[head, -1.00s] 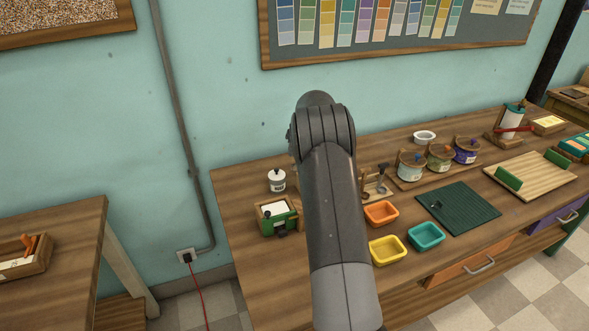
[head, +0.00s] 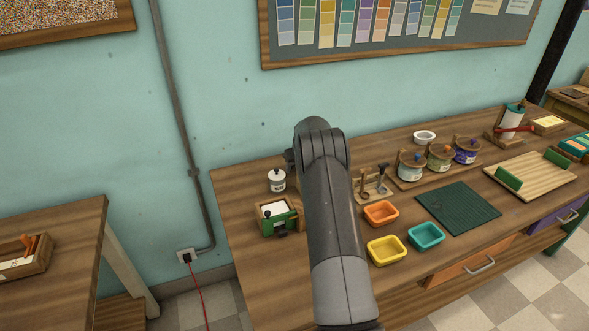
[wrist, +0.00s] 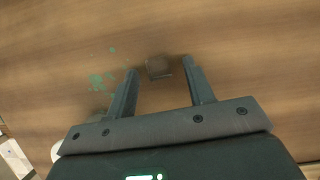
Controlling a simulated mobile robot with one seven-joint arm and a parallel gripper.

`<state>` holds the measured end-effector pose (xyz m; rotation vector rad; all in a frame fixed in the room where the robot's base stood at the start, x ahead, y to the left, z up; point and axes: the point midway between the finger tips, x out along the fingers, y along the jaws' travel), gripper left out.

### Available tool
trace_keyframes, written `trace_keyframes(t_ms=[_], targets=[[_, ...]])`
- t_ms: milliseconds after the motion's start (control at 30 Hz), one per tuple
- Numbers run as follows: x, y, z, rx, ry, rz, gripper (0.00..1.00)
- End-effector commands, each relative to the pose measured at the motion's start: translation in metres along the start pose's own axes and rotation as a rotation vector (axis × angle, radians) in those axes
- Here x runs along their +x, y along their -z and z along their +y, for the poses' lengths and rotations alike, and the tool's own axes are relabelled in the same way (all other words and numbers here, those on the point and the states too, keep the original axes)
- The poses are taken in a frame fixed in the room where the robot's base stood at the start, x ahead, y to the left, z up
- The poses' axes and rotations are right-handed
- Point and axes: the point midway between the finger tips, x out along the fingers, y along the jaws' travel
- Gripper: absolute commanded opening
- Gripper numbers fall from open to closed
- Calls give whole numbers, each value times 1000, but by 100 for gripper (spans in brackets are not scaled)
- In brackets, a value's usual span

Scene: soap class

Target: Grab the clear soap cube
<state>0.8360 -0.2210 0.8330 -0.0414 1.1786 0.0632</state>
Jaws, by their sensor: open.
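A small see-through brownish cube (wrist: 159,67), which looks like the clear soap cube, lies on the wooden bench top in the wrist view. My gripper (wrist: 160,72) is open, with one finger on each side of the cube near the fingertips. I cannot tell whether either finger touches it. In the head view my own arm hides the gripper and the cube.
Green specks (wrist: 100,80) mark the wood left of the fingers.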

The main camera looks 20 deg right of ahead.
Motion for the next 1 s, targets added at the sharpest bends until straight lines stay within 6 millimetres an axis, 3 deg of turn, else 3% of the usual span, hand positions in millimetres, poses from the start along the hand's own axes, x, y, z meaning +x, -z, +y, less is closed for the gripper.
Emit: trace_keyframes(t_ms=[167, 733, 1000], targets=[[-1, 0, 0, 0, 0, -1, 47], [-1, 0, 0, -1, 0, -1, 1], [-4, -2, 0, -1, 1, -2, 0]])
